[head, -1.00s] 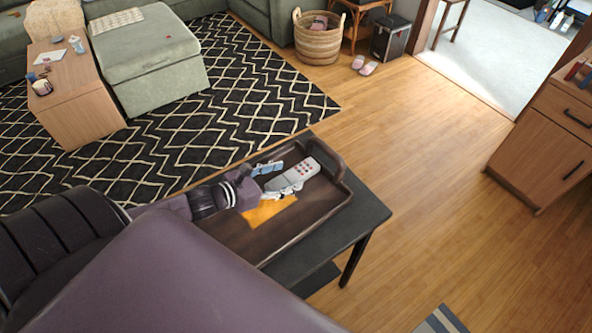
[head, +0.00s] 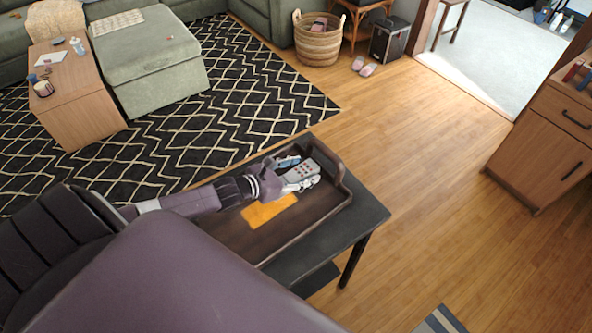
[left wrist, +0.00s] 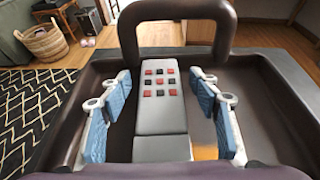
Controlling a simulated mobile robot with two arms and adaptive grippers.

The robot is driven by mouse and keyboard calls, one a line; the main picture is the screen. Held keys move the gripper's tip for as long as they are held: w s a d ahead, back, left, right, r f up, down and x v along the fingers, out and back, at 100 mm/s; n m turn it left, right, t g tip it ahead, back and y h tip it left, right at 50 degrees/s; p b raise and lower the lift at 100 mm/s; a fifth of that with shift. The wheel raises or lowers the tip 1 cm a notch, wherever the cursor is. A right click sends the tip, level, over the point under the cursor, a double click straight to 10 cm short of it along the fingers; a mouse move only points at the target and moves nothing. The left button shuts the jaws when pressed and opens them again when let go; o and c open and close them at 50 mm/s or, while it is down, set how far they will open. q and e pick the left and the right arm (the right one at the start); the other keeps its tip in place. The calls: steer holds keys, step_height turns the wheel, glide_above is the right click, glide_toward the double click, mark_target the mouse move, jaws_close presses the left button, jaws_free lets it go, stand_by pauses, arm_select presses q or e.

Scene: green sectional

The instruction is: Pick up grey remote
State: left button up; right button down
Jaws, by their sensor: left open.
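The grey remote (head: 301,173) with red and black buttons lies in the dark brown tray (head: 285,236) on a black table. In the left wrist view the remote (left wrist: 160,118) runs lengthwise between the fingers of my left gripper (left wrist: 160,110). The blue-padded fingers stand apart on both sides of the remote, with a gap visible on each side. In the head view my left gripper (head: 287,174) is over the far right part of the tray, and partly covers the remote. My right gripper is not in view.
The tray has raised walls and a tall handle (left wrist: 225,25) just beyond the remote. An orange patch (head: 268,210) lies in the tray beside the gripper. The black table (head: 366,222) extends right of the tray. Wooden floor to the right is open.

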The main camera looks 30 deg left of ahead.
arm_select(q)
steer(key=shift+c, duration=0.7)
steer(key=c, duration=1.2)
steer(key=shift+r, duration=0.1)
